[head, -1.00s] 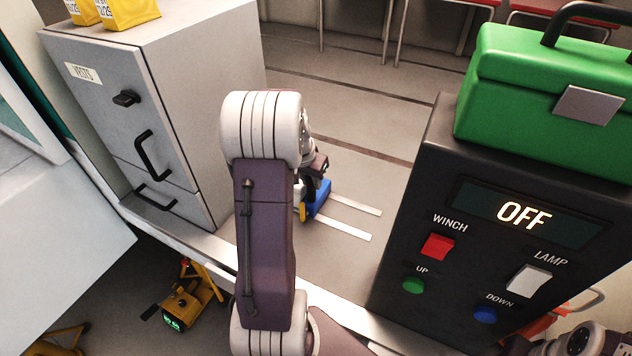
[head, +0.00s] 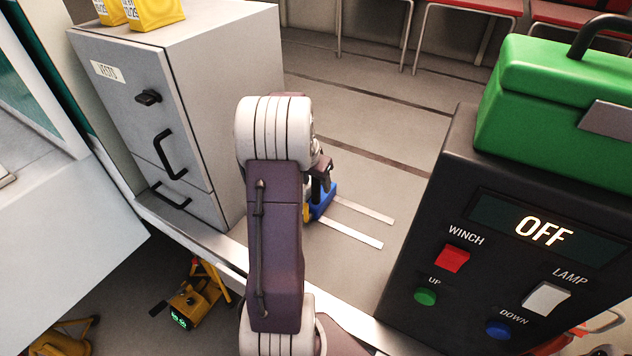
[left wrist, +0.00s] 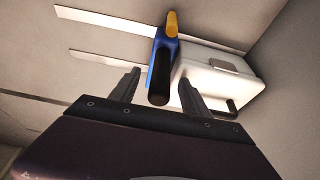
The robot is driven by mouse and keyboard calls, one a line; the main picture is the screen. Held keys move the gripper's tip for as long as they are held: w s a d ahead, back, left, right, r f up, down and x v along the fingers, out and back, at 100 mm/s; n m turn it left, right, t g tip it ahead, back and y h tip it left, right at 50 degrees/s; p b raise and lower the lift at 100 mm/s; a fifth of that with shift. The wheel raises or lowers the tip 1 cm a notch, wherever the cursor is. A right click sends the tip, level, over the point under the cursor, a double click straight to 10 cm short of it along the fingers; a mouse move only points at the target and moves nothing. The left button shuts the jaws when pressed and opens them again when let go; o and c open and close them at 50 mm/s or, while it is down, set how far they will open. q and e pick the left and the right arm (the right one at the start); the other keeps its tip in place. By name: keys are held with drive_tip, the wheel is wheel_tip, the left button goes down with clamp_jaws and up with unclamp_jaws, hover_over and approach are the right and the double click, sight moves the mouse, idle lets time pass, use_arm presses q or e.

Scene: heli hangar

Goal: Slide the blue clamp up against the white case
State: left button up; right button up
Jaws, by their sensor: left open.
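The blue clamp (head: 325,203) stands on the pale floor by two white strips, partly hidden behind my left arm in the head view. In the left wrist view the clamp (left wrist: 165,50) shows a blue body, a yellow part and a black round-ended handle pointing toward me. The white case (left wrist: 222,80) lies just right of it there, very close; I cannot tell whether they touch. In the head view my arm hides the case. My left gripper (left wrist: 159,78) is open, with one finger on each side of the clamp's handle. My right gripper is not in view.
A grey cabinet (head: 185,110) stands at left in the head view. A black control box (head: 470,220) with a green toolbox (head: 540,110) on top stands at right. The floor between and behind is mostly clear, with red seats (head: 470,12) at the back.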

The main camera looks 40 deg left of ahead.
use_arm(q)
drive_tip(key=shift+p+v, duration=0.85)
drive_tip(key=shift+v, duration=0.35)
drive_tip(key=p+v, duration=0.4)
drive_tip(key=v, duration=0.2)
drive_tip(key=shift+s+r, duration=0.15)
drive_tip(key=shift+r, duration=0.15)
